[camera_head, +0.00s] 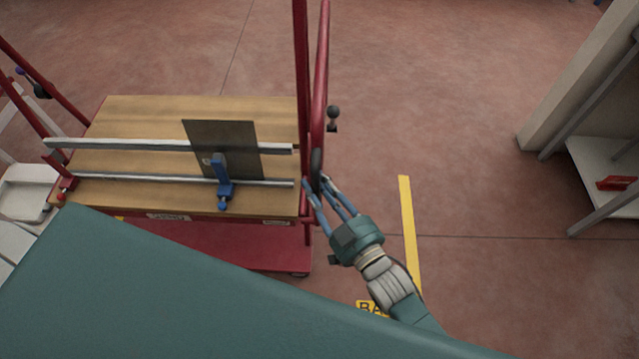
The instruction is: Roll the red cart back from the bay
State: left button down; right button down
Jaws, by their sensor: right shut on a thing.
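The red cart (225,236) stands at the left of the head view. It has a wooden deck, a red lower frame and tall red uprights at both ends. My right gripper (317,187) is at the cart's right end, shut on the lower part of the red upright frame (321,90), near a dark grip section. The fingers partly hide the exact contact. My left gripper is not in view.
A dark flat panel (232,138) stands on the deck by two metal rails, with a blue clamp (222,185) at its front. A yellow floor line (407,215) runs right of my right gripper. A grey shelf frame (607,165) with a red item stands far right. Floor behind the cart is clear.

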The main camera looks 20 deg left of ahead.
jog(key=c, duration=1.5)
grip_release()
jog(key=shift+s+a, duration=0.2)
jog(key=shift+a, duration=0.1)
jog(key=shift+s+d+f, duration=0.1)
jog(key=shift+s+d, duration=0.1)
jog(key=shift+d, duration=0.15)
jog(key=v, duration=1.1)
jog(key=shift+d, duration=0.1)
